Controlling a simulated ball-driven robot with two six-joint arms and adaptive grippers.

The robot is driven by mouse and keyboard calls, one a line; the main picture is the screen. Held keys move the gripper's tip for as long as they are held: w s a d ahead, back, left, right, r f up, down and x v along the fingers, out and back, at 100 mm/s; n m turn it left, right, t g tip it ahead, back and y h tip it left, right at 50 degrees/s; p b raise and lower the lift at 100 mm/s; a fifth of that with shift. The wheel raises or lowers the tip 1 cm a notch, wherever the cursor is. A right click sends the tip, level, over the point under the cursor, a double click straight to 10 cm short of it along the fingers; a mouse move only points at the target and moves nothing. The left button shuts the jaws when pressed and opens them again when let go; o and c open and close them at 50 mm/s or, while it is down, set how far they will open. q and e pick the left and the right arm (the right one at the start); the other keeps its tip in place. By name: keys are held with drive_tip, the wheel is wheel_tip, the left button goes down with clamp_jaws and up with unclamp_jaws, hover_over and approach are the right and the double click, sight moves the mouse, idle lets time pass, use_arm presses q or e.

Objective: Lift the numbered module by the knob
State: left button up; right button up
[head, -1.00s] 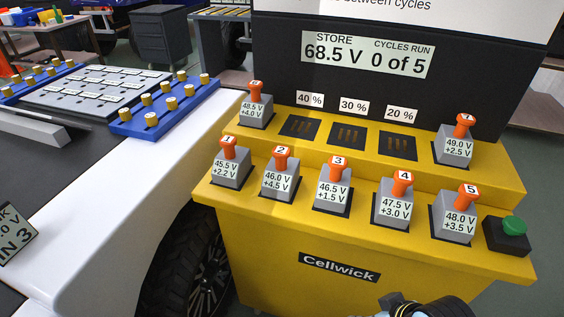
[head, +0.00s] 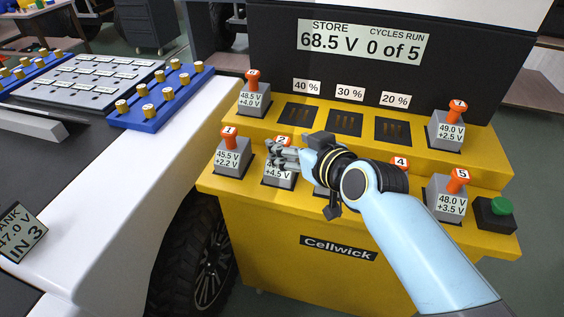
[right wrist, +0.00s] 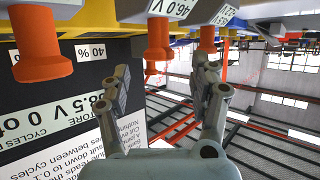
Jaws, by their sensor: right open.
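Numbered grey modules with orange knobs sit on the yellow cart. Module 2 (head: 279,178) is in the front row, its label partly covered by my right gripper (head: 278,157). My right gripper is open and empty, its fingers around knob height just in front of module 2. In the right wrist view, which is upside down, the 46.0 V module (right wrist: 172,8) has its knob (right wrist: 157,42) beyond and between the open fingertips (right wrist: 163,78). I cannot tell if anything touches. Module 1 (head: 232,160) stands to the left. Module 5 (head: 451,202) is at the right. My left gripper is out of view.
My right arm hides module 3 and most of module 4 (head: 400,162). Three empty dark slots (head: 345,122) lie in the back row between two modules. A green button (head: 501,206) is at the right end. A white vehicle (head: 130,170) stands left.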

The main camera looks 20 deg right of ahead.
sight(282, 140)
drive_tip(key=x, duration=0.5)
drive_tip(key=shift+f, duration=0.1)
drive_tip(key=shift+c, duration=0.4)
clamp_jaws()
